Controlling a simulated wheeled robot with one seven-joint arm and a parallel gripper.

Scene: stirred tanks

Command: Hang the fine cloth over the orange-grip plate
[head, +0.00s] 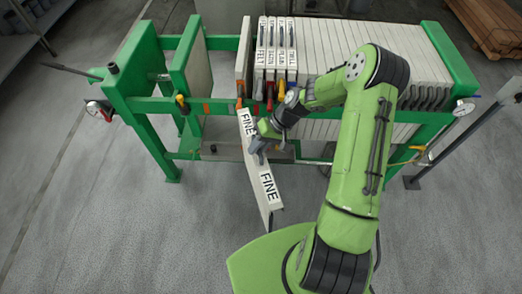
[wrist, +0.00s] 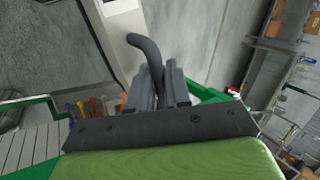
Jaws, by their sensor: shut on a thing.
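The fine cloth (head: 256,166) is a long white piece marked FINE twice, in front of the press. My gripper (head: 259,147) is shut on it near its middle, at a dark curved handle (wrist: 147,52) that shows between the fingers (wrist: 163,88) in the wrist view. The cloth slants from the press rail toward my base, clear of the floor as far as I can tell. The orange-grip plate (head: 243,62) stands in the press with a wide gap to its left; its orange grip (head: 239,102) is just beyond the cloth's far end. Whether they touch is unclear.
Several labelled cloths (head: 275,50) with coloured grips hang just right of the orange-grip plate. The white plate pack (head: 400,50) fills the right of the green press frame (head: 140,85). Gauges stick out at both ends. The floor in front at left is clear.

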